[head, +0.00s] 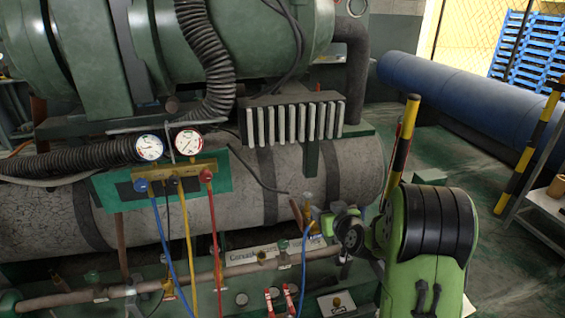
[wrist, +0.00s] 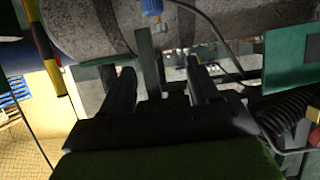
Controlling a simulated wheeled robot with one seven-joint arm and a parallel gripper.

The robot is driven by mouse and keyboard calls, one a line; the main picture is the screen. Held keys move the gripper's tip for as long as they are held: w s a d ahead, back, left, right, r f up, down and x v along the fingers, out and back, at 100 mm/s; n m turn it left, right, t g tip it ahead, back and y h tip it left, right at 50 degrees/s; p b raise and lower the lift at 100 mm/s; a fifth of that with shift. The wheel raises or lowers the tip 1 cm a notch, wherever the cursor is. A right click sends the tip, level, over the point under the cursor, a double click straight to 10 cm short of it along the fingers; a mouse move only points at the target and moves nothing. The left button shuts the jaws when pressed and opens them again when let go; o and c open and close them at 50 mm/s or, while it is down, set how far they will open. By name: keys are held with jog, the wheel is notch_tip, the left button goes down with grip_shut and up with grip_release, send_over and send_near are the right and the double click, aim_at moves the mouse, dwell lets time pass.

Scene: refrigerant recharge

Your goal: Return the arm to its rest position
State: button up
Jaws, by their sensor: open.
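My gripper (wrist: 160,76) shows in the wrist view as two dark parallel fingers, spread apart with nothing between them. Beyond the fingers are a grey tank and a narrow gap between green supports. In the head view my green and black arm stands at the right, in front of the machine. I cannot clearly make out the gripper's fingertips there.
A gauge manifold (head: 176,170) with two white dials hangs on a green panel, with blue, yellow and red hoses running down. A grey tank (head: 345,178) lies behind.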

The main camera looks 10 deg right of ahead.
jog(key=s+a+r+n+g+y, duration=0.1)
jog(key=s+a+r+n+g, duration=0.15)
jog(key=s+a+r, duration=0.65)
jog(key=s+a+m+g, duration=0.25)
jog(key=s+g, duration=0.25)
jog(key=s, duration=2)
notch_tip(320, 180, up, 13)
jog(key=s+h+p, duration=0.1)
jog(key=p, duration=1.2)
jog(key=shift+a, duration=0.1)
